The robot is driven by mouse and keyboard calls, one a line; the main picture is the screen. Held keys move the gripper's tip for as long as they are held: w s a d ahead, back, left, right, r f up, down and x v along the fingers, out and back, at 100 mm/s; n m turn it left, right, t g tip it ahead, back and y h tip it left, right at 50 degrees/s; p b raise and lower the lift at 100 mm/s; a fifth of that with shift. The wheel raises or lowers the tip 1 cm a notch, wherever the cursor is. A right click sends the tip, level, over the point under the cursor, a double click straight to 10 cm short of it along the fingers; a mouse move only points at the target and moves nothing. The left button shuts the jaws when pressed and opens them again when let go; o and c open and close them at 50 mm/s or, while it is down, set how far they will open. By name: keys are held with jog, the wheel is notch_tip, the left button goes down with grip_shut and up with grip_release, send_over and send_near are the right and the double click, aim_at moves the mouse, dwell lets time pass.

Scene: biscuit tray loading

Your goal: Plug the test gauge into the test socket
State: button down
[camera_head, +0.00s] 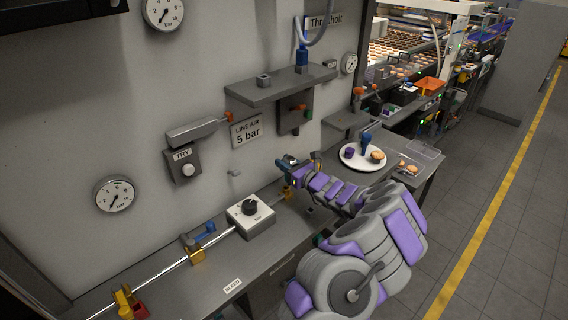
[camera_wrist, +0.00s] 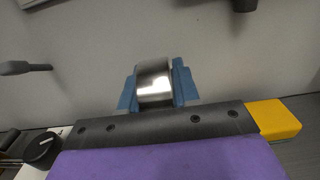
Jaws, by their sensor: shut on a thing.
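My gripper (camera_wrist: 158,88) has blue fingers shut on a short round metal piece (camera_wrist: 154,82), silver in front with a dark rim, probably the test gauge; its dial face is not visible. In the head view my gripper (camera_head: 302,162) is held out in front of the grey wall, above the bench, to the right of the white knob box; the held piece is too small there to make out. I cannot tell for sure which fitting is the test socket. A small grey fitting (camera_head: 234,172) sticks out of the wall left of my gripper.
A white box with a black knob (camera_head: 250,208) stands on the bench, on a pipe with brass fittings (camera_head: 194,250). A shelf (camera_head: 281,86) and a lever box marked TRY (camera_head: 184,164) jut from the wall. A white plate (camera_head: 363,165) with items stands right.

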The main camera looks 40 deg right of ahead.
jog(key=shift+a+r, duration=0.3)
jog(key=shift+a, duration=0.35)
jog(key=shift+d+f, duration=0.25)
jog(key=shift+d, duration=0.4)
jog(key=shift+a+r, duration=0.15)
jog(key=shift+a, duration=0.9)
jog(key=shift+d, duration=0.15)
jog(key=shift+d, duration=0.25)
jog(key=shift+a+b, duration=0.45)
jog(key=shift+d, duration=0.2)
